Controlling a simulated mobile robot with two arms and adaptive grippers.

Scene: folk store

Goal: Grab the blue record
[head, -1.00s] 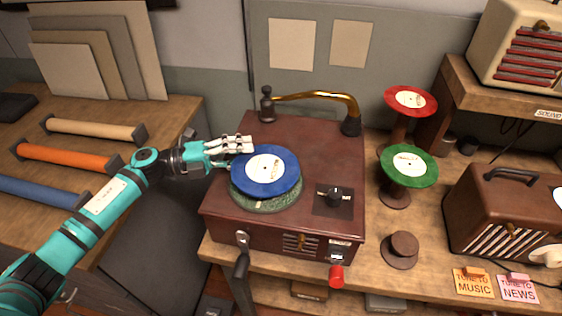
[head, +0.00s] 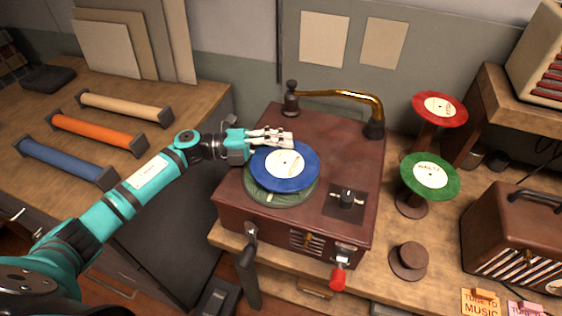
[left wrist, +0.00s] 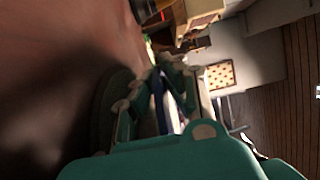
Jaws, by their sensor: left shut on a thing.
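The blue record (head: 300,178) has a white label and shows above the green turntable platter (head: 275,199) of a brown record player (head: 245,212). The platter's near edge shows below the record, which looks lifted a little off it. My left gripper (head: 283,139) is shut on the record's far left rim. In the left wrist view the record (left wrist: 159,100) shows edge-on as a thin dark blue strip between the fingers. My right gripper is in neither view.
A gold tonearm (head: 335,95) arches behind the platter. A red record (head: 457,114) and a green record (head: 412,182) sit on stands to the right. Blue, orange and tan rolls lie on the left table (head: 205,95).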

